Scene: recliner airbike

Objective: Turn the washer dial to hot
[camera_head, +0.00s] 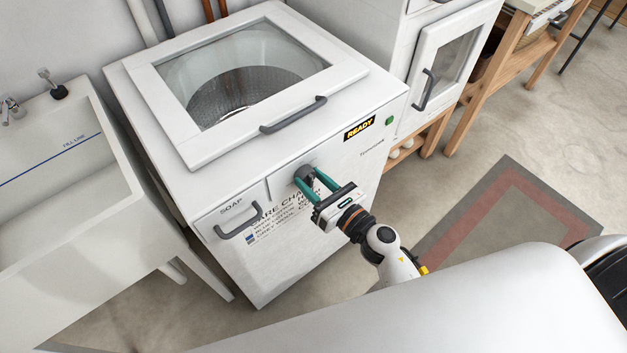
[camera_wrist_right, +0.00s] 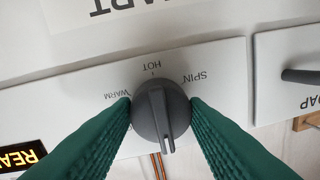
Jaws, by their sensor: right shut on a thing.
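The washer (camera_head: 215,190) is a white top-loading box in the head view, with a dark grey dial (camera_head: 302,172) on its front. In the right wrist view the dial (camera_wrist_right: 150,115) is a round knob with a raised ridge. The ridge runs roughly along the picture's vertical, slightly slanted; I cannot tell which end is the pointer. The word HOT (camera_wrist_right: 152,64) is just above the dial, WARM (camera_wrist_right: 118,93) at its left and SPIN (camera_wrist_right: 195,76) at its upper right. My right gripper (camera_head: 316,183) has its green fingers on both sides of the dial, shut on it. My left gripper is out of view.
A soap drawer (camera_head: 232,205) with a grey handle is left of the dial. The glass lid (camera_head: 150,80) is closed. A lit READY sign (camera_head: 360,129) and a green button (camera_head: 389,121) are to the right. A sink (camera_head: 110,150) stands at the left; open floor (camera_head: 450,190) lies at the right.

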